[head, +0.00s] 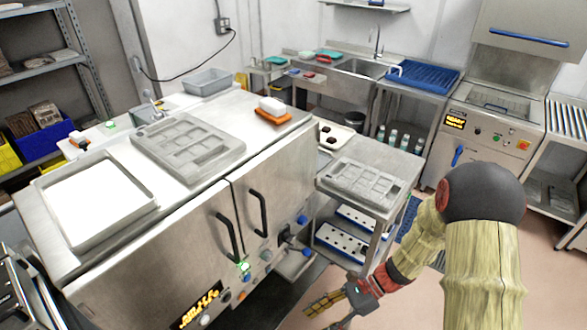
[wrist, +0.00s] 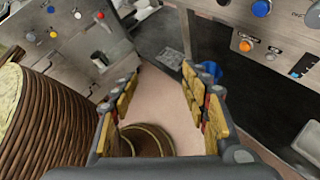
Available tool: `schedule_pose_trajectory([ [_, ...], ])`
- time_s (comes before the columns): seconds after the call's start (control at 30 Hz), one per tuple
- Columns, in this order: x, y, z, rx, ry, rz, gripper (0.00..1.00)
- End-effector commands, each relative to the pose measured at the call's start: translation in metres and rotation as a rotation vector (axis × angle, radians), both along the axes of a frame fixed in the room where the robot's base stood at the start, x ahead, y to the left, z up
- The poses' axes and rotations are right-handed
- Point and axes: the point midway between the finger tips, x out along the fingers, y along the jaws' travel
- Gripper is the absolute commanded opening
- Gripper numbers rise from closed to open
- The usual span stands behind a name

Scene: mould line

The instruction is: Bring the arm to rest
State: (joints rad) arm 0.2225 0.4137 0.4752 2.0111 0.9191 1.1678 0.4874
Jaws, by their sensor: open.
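My gripper (head: 338,298) is low at the bottom of the head view, in front of the steel cabinet and left of my bent arm. In the wrist view my gripper (wrist: 165,95) shows two yellow-padded fingers spread apart, with nothing between them but floor. My arm (head: 480,250) has pale ribbed covers and a dark round joint, and it hangs at the right of the head view. The gripper touches nothing that I can see.
A steel cabinet (head: 150,250) with two door handles stands at the left, close to my gripper. A steel cart (head: 395,205) carries a grey mould (head: 360,182). A dishwasher (head: 490,125) stands behind my arm. Bare floor (head: 410,300) lies around the arm.

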Motion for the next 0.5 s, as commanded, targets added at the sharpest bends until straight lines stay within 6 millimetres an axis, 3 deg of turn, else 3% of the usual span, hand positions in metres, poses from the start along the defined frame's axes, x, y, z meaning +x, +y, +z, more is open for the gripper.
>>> schedule_pose_trajectory([
  [0.2, -0.03, -0.041, 0.044, -0.141, -0.381, 0.413, 0.46],
  [0.5, -0.047, -0.095, 0.104, -0.347, -0.777, 0.89, 0.46],
])
